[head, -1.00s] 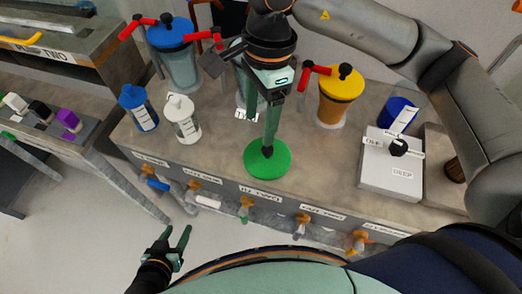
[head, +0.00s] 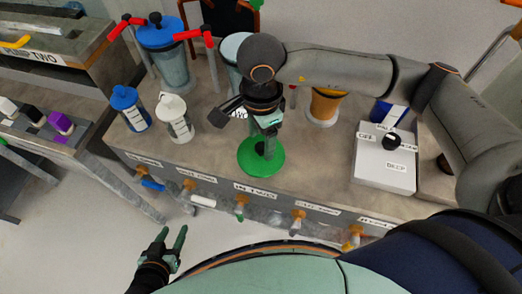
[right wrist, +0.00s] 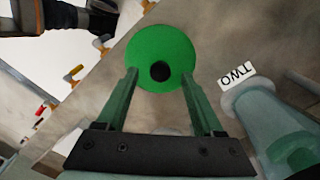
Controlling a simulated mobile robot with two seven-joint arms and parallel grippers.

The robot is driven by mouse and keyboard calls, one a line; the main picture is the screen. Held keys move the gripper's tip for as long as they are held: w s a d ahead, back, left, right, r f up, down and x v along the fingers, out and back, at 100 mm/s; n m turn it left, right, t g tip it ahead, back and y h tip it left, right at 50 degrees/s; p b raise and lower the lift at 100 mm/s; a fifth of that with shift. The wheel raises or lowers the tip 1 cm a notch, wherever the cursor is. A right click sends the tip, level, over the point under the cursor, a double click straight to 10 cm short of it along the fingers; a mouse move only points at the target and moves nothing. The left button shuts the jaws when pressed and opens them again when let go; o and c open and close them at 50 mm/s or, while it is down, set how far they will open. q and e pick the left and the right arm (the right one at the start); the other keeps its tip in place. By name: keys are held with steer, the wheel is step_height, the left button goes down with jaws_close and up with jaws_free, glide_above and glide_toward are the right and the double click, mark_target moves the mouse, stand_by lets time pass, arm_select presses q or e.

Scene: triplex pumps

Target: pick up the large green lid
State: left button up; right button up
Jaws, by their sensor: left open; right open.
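The large green lid (head: 248,160) lies flat on the grey bench top near its front edge in the head view. It also shows in the right wrist view as a green disc (right wrist: 150,40) with a black knob (right wrist: 160,71) at its centre. My right gripper (head: 265,152) is over the lid, pointing down, and partly hides it. In the right wrist view my right gripper (right wrist: 160,76) is open, its two fingers appearing either side of the knob; contact cannot be told. My left gripper (head: 175,236) is open and empty, low in front of the bench.
A blue-lidded pump vessel (head: 167,55) with red handles, a blue-capped bottle (head: 131,108) and a white bottle (head: 175,118) stand left of the lid. An orange vessel (head: 324,106) and a white switch box (head: 384,170) stand right. Taps line the bench front.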

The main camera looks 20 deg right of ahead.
steer(key=shift+f, duration=0.65)
jaws_close()
stand_by(0.9)
